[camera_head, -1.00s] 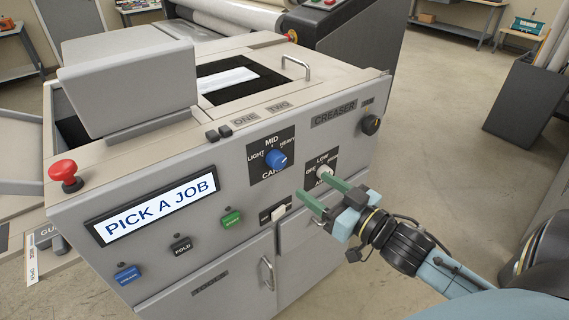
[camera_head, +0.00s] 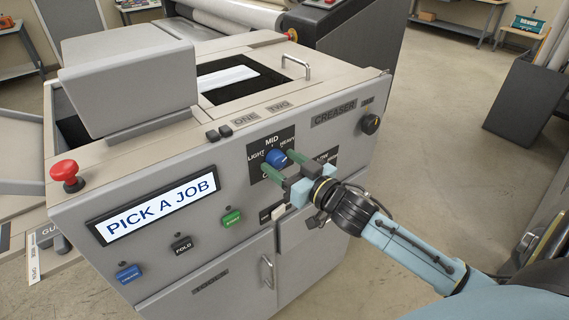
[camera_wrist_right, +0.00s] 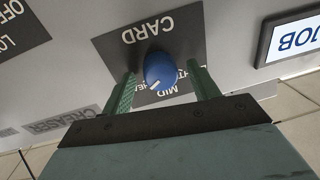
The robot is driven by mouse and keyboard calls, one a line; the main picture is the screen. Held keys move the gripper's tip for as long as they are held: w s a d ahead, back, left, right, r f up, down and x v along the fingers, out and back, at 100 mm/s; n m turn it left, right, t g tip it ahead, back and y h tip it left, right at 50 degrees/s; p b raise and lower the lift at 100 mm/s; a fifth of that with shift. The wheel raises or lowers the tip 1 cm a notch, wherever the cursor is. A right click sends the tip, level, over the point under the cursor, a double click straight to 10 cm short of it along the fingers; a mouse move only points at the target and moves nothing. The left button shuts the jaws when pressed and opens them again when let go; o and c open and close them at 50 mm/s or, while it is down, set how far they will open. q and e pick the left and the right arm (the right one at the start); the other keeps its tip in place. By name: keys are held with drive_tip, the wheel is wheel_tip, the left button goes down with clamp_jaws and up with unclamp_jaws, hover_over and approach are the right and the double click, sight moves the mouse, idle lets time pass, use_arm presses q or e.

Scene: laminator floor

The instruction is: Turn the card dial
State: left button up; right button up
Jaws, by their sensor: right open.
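The card dial (camera_head: 276,158) is a blue knob on a black plate marked LIGHT, MID, HEAVY and CARD, on the front of the grey creaser machine. My right gripper (camera_head: 278,164) is at the dial, its green fingers open. In the right wrist view the blue dial (camera_wrist_right: 159,70) lies between the fingers of the open gripper (camera_wrist_right: 160,88), with a gap visible on the right; the left finger is close to it. The dial's white mark points down-left in that view, near MID and HEAVY. My left gripper is not in view.
The screen (camera_head: 156,206) reads PICK A JOB. A green button (camera_head: 231,218), a black FOLD button (camera_head: 181,244), a blue button (camera_head: 128,273) and a red mushroom button (camera_head: 65,172) are on the machine. The black dial plate at LOW is partly hidden by my gripper.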

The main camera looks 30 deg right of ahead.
drive_tip(key=shift+c, duration=0.4)
drive_tip(key=c, duration=0.9)
drive_tip(key=shift+r+n+p, duration=0.15)
drive_tip(key=shift+n+p, duration=0.85)
drive_tip(key=shift+p, duration=0.05)
drive_tip(key=n+p, duration=0.3)
drive_tip(key=shift+g, duration=0.3)
drive_tip(key=n+p, duration=0.2)
drive_tip(key=n, duration=0.1)
drive_tip(key=shift+a+h, duration=0.1)
drive_tip(key=shift+h, duration=0.2)
drive_tip(key=shift+n+p, duration=0.6)
drive_tip(key=shift+n, duration=1)
drive_tip(key=o, duration=1)
drive_tip(key=shift+h, duration=0.3)
